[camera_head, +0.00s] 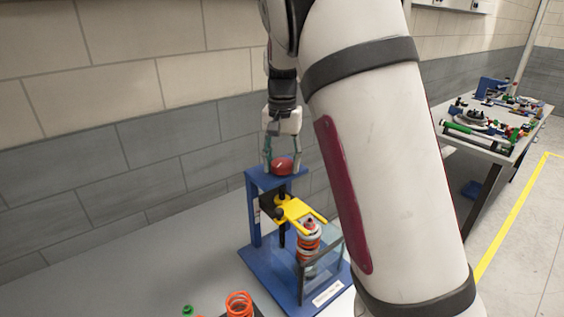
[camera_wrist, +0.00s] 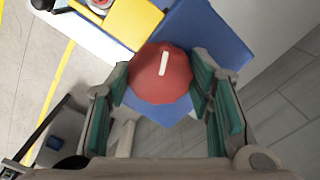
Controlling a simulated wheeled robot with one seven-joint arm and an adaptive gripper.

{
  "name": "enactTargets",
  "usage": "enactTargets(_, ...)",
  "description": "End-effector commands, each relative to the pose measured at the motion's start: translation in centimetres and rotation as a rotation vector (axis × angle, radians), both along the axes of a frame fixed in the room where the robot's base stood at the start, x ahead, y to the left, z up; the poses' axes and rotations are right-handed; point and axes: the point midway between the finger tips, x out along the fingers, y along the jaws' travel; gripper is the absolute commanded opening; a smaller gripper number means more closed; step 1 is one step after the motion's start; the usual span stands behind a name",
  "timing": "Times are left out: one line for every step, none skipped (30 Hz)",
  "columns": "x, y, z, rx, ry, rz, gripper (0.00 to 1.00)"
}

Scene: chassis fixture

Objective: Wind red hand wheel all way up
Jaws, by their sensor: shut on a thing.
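The red hand wheel (camera_head: 284,166) sits on top of the blue fixture frame (camera_head: 253,215). In the wrist view the red wheel (camera_wrist: 158,78) fills the space between the fingers, with a white bar mark on its top pointing slightly right of straight up. My gripper (camera_head: 282,168) reaches down from above and is shut around the wheel's sides. In the wrist view my gripper (camera_wrist: 160,85) has a green-padded finger on each side of the wheel.
A clear guard (camera_head: 330,258) stands at the fixture's front right. A loose orange spring (camera_head: 239,304) and a small green part (camera_head: 188,310) lie at the bench's front. The grey bench (camera_head: 150,270) is clear at left. A brick wall stands close behind. Another cluttered table (camera_head: 520,147) is far right.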

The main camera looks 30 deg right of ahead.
Motion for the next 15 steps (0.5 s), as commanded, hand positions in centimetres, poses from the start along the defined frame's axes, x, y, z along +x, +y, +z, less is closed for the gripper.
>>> enactTargets(-0.1, 0.07, -0.22, 0.003, 0.005, 0.047, 0.16)
enactTargets(-0.1, 0.07, -0.22, 0.003, 0.005, 0.075, 0.16)
enactTargets(-0.09, 0.09, -0.21, 0.004, 0.005, 0.114, 0.16)
enactTargets(-0.09, 0.09, -0.21, 0.004, 0.005, 0.143, 0.16)
enactTargets(-0.1, 0.08, -0.22, 0.003, 0.005, 0.173, 0.16)
enactTargets(-0.1, 0.06, -0.23, 0.004, 0.006, 0.211, 0.16)
enactTargets(-0.11, 0.06, -0.24, 0.004, 0.006, 0.24, 0.16)
enactTargets(-0.1, 0.1, -0.24, 0.003, 0.006, 0.269, 0.16)
enactTargets(-0.11, 0.11, -0.25, 0.003, 0.006, 0.307, 0.16)
enactTargets(-0.12, 0.06, -0.24, 0.003, 0.006, 0.335, 0.16)
enactTargets(-0.12, 0.06, -0.24, 0.003, 0.006, 0.363, 0.16)
enactTargets(-0.11, 0.08, -0.22, 0.003, 0.006, 0.402, 0.16)
enactTargets(-0.11, 0.08, -0.22, 0.004, 0.005, 0.43, 0.16)
enactTargets(-0.11, 0.08, -0.22, 0.004, 0.005, 0.459, 0.16)
enactTargets(-0.11, 0.08, -0.21, 0.004, 0.005, 0.496, 0.16)
